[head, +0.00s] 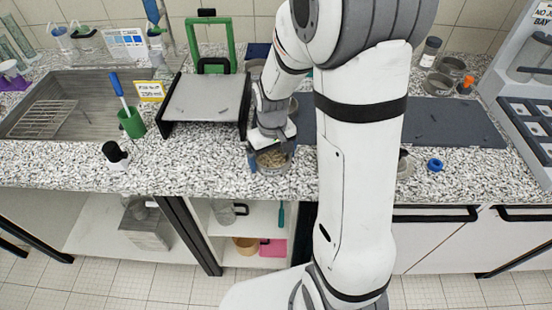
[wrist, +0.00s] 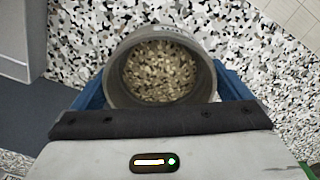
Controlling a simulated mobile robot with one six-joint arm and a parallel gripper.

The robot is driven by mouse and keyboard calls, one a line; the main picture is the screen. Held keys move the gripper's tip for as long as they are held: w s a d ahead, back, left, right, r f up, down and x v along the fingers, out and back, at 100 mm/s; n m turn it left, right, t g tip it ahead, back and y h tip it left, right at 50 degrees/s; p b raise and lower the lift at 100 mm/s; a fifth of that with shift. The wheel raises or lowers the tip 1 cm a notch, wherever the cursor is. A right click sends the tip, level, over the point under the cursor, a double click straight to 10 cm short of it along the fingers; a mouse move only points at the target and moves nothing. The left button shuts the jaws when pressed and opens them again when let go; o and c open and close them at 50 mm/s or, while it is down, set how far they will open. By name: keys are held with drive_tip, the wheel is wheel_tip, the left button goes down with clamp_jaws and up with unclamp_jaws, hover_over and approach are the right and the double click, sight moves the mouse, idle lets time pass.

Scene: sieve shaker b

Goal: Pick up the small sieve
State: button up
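The small sieve (head: 272,159) is a round, grey-walled cup near the counter's front edge in the head view. In the wrist view the sieve (wrist: 110,82) shows from above, with a speckled tan-brown inside. My gripper (head: 268,152) points down at it. In the wrist view the blue fingers of my gripper (wrist: 160,80) stand on both sides of the sieve and appear to press on its wall. The lower part of the fingers is hidden by the gripper body. I cannot tell whether the sieve's bottom touches the counter.
A black-framed tray stand (head: 205,100) is left of my gripper, with a green frame behind it. A green cup (head: 132,123) with a blue-handled brush and a sink (head: 75,92) lie farther left. A blue ring (head: 435,165) and dark round containers (head: 437,85) are at right.

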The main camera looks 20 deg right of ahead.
drive_tip(key=c, duration=0.6)
